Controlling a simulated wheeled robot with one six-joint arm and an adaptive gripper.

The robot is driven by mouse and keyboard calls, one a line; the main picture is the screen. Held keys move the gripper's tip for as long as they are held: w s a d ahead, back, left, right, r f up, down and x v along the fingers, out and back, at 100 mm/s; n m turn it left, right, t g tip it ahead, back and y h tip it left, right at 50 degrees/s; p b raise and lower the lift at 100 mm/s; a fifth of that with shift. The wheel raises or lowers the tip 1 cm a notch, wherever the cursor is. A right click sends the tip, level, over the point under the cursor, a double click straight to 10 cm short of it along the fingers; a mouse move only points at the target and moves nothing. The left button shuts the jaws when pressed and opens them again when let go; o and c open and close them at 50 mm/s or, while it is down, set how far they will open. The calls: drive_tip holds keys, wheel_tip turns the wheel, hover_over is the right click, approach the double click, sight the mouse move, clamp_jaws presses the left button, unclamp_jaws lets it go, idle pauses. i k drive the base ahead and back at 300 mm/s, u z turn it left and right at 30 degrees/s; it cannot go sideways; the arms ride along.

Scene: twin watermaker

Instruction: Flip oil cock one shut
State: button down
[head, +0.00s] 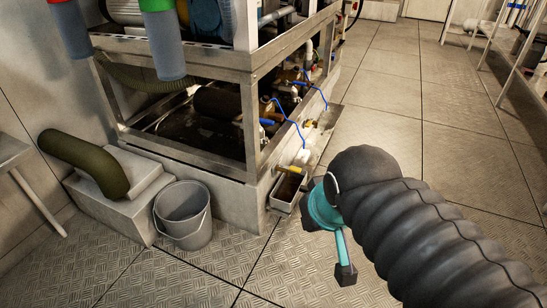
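My gripper (326,247), teal with dark fingertips, is at the end of my black ribbed arm. Its fingers are spread and nothing shows between them. It appears in front of and to the right of the frame's lower corner, apart from the valves. Small valves sit along the right side of the metal frame. One has a yellow handle (290,170) beside a white fitting, above a small tray. Blue handles (267,122) (300,83) sit further back, with another yellowish part (308,123). I cannot tell which is oil cock one, nor its position.
The metal frame (251,125) stands on a pale plinth. A small grey tray (287,190) is at its corner. A grey bucket (183,213) and a green curved pipe (90,160) are at left. Shelving (510,55) stands at far right. The tiled floor (450,130) between is clear.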

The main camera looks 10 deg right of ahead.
sight(292, 169)
drive_tip(key=u, duration=0.25)
drive_tip(key=i, duration=0.9)
drive_tip(key=z, duration=0.4)
